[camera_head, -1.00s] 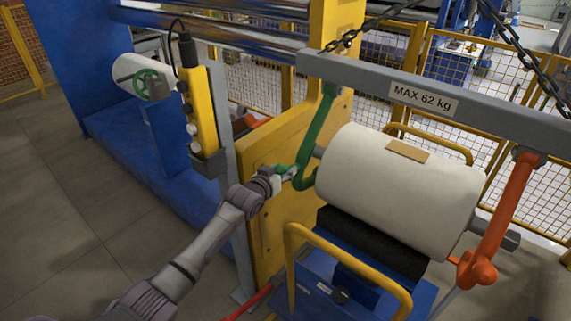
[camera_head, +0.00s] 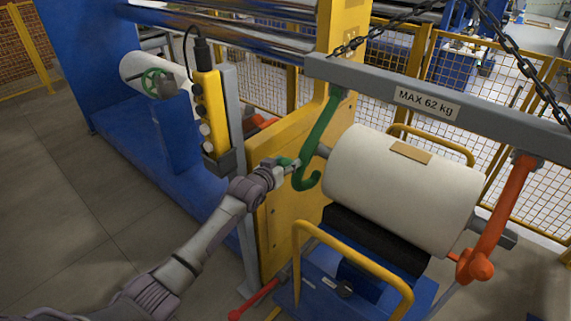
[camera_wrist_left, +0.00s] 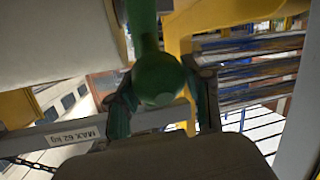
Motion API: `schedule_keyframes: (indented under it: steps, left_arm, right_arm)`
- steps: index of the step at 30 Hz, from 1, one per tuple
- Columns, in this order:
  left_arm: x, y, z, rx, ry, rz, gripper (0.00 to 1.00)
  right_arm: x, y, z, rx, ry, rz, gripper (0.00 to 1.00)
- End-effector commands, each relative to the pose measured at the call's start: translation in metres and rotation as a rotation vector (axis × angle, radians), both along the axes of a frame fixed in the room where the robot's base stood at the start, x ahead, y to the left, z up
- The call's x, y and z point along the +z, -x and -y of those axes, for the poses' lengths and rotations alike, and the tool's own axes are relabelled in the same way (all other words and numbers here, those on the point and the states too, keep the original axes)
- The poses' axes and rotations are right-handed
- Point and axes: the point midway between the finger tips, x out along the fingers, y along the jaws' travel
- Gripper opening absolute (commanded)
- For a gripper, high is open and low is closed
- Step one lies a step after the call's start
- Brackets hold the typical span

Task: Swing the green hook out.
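The green hook (camera_head: 319,131) hangs from the left part of the grey beam, beside the left end of the white roll (camera_head: 400,190). Its curved lower end is near the roll's shaft stub (camera_head: 323,150). My left gripper (camera_head: 289,166) is at the hook's left side, near the lower curve. In the left wrist view, the hook's rounded green end (camera_wrist_left: 158,80) lies between the two spread fingers of my left gripper (camera_wrist_left: 162,105). I cannot tell whether the fingers touch it. My right gripper is out of view.
The grey beam (camera_head: 480,118), labelled MAX 62 kg, hangs on chains. An orange hook (camera_head: 503,215) holds the roll's right side. A blue cart with a yellow handle (camera_head: 350,250) stands below. A yellow machine panel (camera_head: 290,215) and pendant (camera_head: 211,112) are close behind my left arm.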

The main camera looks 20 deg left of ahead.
Motion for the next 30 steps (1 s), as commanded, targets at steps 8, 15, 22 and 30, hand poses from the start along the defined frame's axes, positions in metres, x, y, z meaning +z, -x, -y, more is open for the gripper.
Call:
schedule_keyframes:
  steps: [8,15,22,30]
  left_arm:
    - [0.002,-0.001,0.000,0.000,-0.001,0.003,0.73]
    - [0.002,0.003,-0.001,0.000,-0.001,0.001,0.73]
    - [0.008,0.032,-0.005,-0.001,-0.003,0.001,0.73]
    - [0.022,0.083,-0.013,0.000,-0.002,0.002,0.73]
  right_arm:
    - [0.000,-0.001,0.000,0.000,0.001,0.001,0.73]
    - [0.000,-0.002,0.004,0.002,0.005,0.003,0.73]
    - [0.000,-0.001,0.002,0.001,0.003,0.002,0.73]
    - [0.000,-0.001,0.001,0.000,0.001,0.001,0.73]
